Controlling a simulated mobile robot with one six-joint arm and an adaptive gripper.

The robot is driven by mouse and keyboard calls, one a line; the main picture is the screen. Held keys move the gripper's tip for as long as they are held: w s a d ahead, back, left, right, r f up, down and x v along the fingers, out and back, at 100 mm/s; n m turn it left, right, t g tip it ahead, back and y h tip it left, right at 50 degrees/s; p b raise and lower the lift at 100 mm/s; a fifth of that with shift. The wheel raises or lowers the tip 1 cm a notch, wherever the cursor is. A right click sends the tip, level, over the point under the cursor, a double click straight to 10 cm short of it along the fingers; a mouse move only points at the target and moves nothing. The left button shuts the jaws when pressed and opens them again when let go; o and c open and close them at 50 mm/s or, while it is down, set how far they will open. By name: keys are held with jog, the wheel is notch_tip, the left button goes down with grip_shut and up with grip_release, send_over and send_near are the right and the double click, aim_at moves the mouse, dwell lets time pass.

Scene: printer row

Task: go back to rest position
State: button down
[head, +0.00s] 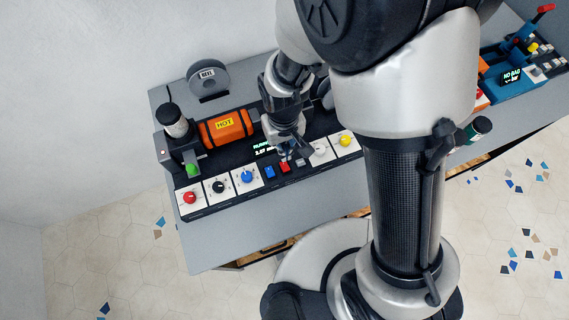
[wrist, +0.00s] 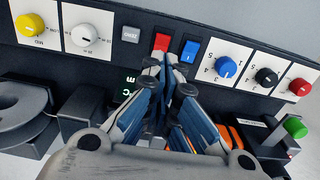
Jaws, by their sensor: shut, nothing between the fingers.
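My gripper (head: 285,155) is shut and empty, just above the control panel in the head view. In the wrist view my gripper (wrist: 168,62) has its fingertips together in front of the red button (wrist: 161,41) and the blue button (wrist: 189,51). I cannot tell whether the tips touch the panel. The red button (head: 285,167) and blue button (head: 269,172) also show in the head view, right by the fingertips. My arm reaches over the table from the right, hiding part of the panel's machine.
Knobs in red (head: 190,198), black (head: 219,187), blue (head: 247,175), white (head: 320,149) and yellow (head: 345,141) line the panel. An orange HOT cylinder (head: 226,128), a green knob (head: 192,170) and a grey reel (head: 209,79) stand behind. A blue machine (head: 512,88) is at right.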

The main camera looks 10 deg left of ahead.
dwell(0.4)
jog(key=d+r+m+t+b, duration=0.2)
jog(key=d+r+m+b, duration=0.1)
jog(key=d+r, duration=0.9)
jog(key=s+d+r+m+t+b, duration=0.2)
jog(key=s+d+r+m, duration=0.1)
jog(key=s+d+r, duration=0.5)
jog(key=shift+s+d+r+t+b, duration=0.25)
jog(key=shift+s+r+t+b, duration=0.1)
jog(key=shift+s+r, duration=0.25)
